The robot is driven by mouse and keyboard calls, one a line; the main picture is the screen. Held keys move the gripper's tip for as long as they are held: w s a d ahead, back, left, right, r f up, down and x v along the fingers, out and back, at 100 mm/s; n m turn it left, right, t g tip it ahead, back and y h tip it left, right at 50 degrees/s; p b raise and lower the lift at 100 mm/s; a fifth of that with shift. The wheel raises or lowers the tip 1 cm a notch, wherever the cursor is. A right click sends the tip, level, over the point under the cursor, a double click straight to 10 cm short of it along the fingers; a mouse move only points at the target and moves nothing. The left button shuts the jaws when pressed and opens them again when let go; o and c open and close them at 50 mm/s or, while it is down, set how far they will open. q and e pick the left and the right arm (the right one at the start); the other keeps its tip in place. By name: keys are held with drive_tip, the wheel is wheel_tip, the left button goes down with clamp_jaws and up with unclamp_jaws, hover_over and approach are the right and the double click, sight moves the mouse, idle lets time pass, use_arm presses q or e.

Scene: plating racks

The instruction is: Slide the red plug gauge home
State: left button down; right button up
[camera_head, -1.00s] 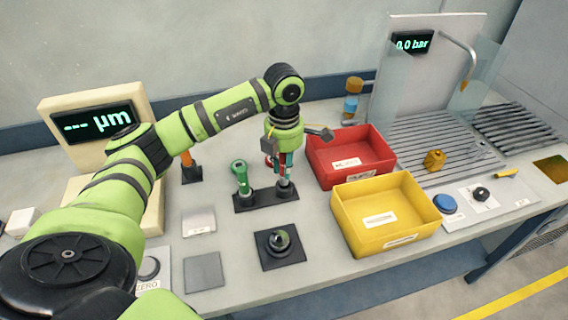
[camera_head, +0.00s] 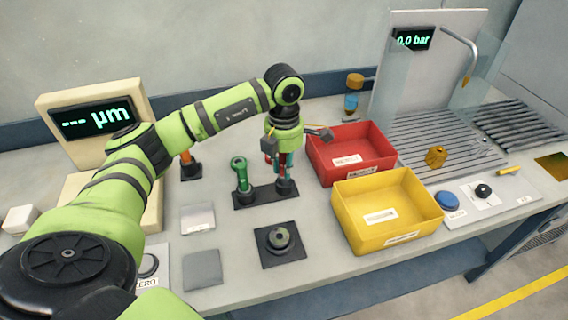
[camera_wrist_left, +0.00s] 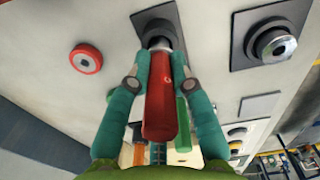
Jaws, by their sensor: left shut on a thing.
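The red plug gauge (camera_wrist_left: 158,98) stands upright in the wrist view. Its red handle is between the two teal fingers of my left gripper (camera_wrist_left: 159,84), which is shut on it. A short silver band shows below the handle, where the gauge meets a dark socket on the black rack (camera_wrist_left: 143,22). How deep it sits is hard to tell. In the head view my left gripper (camera_head: 278,160) is over the right socket of the black rack (camera_head: 262,196) and mostly hides the gauge. My right gripper is not in view.
A green gauge (camera_head: 240,172) stands in the rack's left socket, close beside my gripper. A red bin (camera_head: 352,170) and a yellow bin (camera_head: 388,218) stand to the right. A black pad with a round fixture (camera_head: 279,239) lies in front.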

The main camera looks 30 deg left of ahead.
use_arm(q)
drive_tip(key=shift+f+b, duration=0.9)
drive_tip(key=shift+f, duration=0.25)
idle(0.4)
drive_tip(key=c, duration=1)
unclamp_jaws()
wheel_tip(320, 180, up, 12)
